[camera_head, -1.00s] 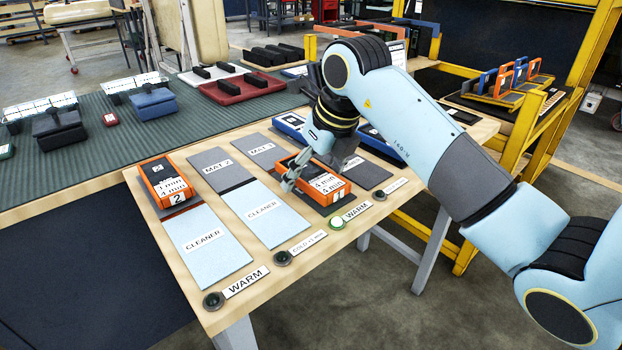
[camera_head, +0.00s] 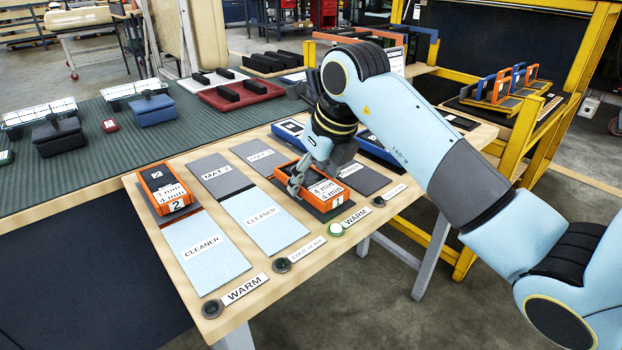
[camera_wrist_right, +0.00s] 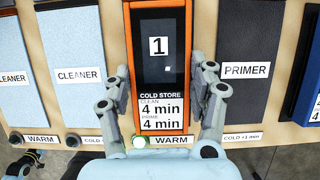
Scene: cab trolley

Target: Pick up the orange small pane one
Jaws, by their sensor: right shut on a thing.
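The orange small pane one (camera_head: 331,190) is an orange-framed case with a dark window, a "1" label and a white "4 min" label. It lies on a dark mat on the wooden trolley top; I see no clear gap under it. My right gripper (camera_head: 298,182) is over it from above, shut on its frame. In the right wrist view the pane (camera_wrist_right: 160,60) lies between the two fingers (camera_wrist_right: 160,88), one along each long side.
A similar orange pane marked 2 (camera_head: 166,190) lies at the left of the trolley. Pale blue cleaner pads (camera_head: 263,222) and grey mats (camera_head: 222,176) lie between. Blue-framed cases (camera_head: 289,130) lie behind my right gripper. A yellow frame (camera_head: 555,110) stands at the right.

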